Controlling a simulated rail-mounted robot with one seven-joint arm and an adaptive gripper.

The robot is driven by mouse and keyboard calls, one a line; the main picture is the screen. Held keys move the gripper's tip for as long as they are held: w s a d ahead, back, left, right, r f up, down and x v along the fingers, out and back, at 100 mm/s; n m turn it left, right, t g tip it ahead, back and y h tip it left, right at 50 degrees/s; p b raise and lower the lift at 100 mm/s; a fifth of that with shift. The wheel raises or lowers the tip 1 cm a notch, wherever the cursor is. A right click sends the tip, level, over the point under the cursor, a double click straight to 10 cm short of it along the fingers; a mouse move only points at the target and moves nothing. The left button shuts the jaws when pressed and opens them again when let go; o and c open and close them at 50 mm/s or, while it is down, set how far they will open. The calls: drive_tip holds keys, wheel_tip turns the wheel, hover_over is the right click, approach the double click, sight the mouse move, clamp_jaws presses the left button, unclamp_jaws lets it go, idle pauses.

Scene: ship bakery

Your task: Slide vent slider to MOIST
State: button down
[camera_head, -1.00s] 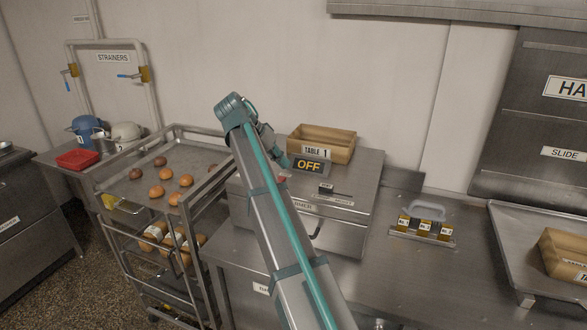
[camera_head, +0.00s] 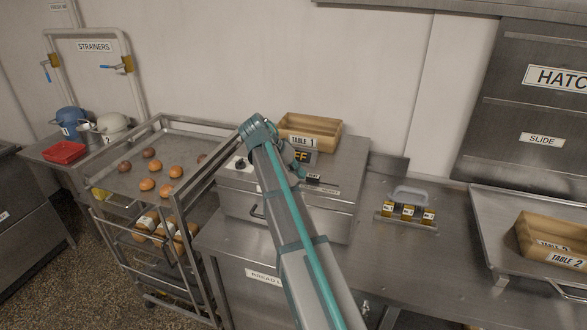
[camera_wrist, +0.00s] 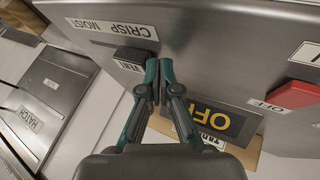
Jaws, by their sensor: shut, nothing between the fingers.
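A VENT label (camera_wrist: 127,66) is partly covered. The slider also shows in the head view (camera_head: 312,180). My gripper (camera_wrist: 159,68) is shut and empty, its tips right beside the block's right end; I cannot tell whether they touch. In the head view my arm hides part of the panel.
A black OFF sign (camera_wrist: 212,119) and a red switch (camera_wrist: 296,94) are near my gripper. A wooden TABLE 1 box (camera_head: 309,133) stands on top of the unit. A bun rack (camera_head: 160,165) is left; a small handled holder (camera_head: 408,209) is right.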

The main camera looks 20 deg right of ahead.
sight(319, 177)
drive_tip(key=s+d+b, duration=0.1)
drive_tip(key=s+d, duration=0.3)
drive_tip(key=shift+s+d, duration=0.35)
drive_tip(key=shift+d, duration=0.05)
drive_tip(key=shift+w, duration=0.1)
drive_tip(key=shift+a, duration=0.1)
drive_tip(key=shift+w+a, duration=0.2)
drive_tip(key=shift+w, duration=0.1)
drive_tip(key=w+a, duration=0.1)
drive_tip(key=a, duration=0.1)
drive_tip(key=w+a, duration=0.1)
drive_tip(key=shift+w+a+r+b, duration=0.15)
drive_tip(key=shift+w+r+b, duration=0.15)
drive_tip(key=b+v, duration=0.2)
drive_tip(key=v, duration=0.7)
drive_tip(key=shift+s+b, duration=0.15)
drive_tip(key=shift+b, duration=0.2)
drive_tip(key=shift+r, duration=0.1)
